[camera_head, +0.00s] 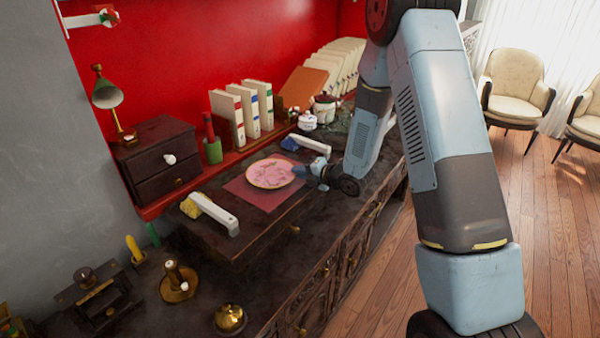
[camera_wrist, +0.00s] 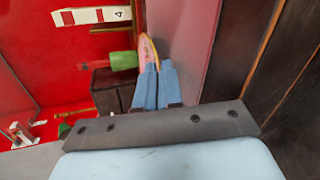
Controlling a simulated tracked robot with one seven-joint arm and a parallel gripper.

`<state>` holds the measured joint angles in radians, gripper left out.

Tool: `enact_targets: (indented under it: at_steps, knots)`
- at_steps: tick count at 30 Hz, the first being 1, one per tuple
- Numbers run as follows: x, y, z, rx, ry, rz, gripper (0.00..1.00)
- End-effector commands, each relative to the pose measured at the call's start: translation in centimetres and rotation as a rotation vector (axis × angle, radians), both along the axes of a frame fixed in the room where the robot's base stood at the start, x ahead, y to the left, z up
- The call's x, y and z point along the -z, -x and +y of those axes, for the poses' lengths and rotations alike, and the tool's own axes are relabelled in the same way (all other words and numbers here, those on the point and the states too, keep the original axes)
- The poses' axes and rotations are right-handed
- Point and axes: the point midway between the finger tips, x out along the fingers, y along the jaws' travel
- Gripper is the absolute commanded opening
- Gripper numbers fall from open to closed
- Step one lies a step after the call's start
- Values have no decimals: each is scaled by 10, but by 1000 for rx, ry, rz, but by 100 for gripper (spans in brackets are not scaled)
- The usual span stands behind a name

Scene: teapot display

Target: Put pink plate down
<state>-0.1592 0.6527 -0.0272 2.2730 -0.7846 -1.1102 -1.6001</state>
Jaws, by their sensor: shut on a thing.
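The pink plate (camera_head: 270,173) has a pale, gold-toned rim. It lies roughly flat over a dusky pink mat (camera_head: 266,200) on the raised dark board of the sideboard. My gripper (camera_head: 304,173) comes in from the right, low over the board, and is shut on the plate's right edge. In the wrist view the plate (camera_wrist: 146,48) is seen nearly edge-on between my blue fingertips (camera_wrist: 158,68), beside the mat (camera_wrist: 180,45). I cannot tell whether the plate touches the mat.
Two white-handled brushes flank the mat, one at the left (camera_head: 215,213) and one behind (camera_head: 308,143). Binders (camera_head: 244,110) and a small drawer box (camera_head: 160,160) stand behind. A brass bell (camera_head: 230,319) and a candlestick (camera_head: 178,282) are at the front left.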

Motion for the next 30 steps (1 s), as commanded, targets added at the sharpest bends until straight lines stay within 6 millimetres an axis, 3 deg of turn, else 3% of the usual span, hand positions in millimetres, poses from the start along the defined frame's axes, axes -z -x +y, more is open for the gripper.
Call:
enact_targets:
  at_steps: [4,5,8,17,23,30]
  knots:
    - [0,0,0,0,1,0,0]
    - [0,0,0,-1,1,0,9]
    - [0,0,0,-1,1,0,17]
    - [-2,3,-3,0,2,0,17]
    - [-10,20,-21,0,1,0,17]
    - [-25,48,-56,1,2,0,17]
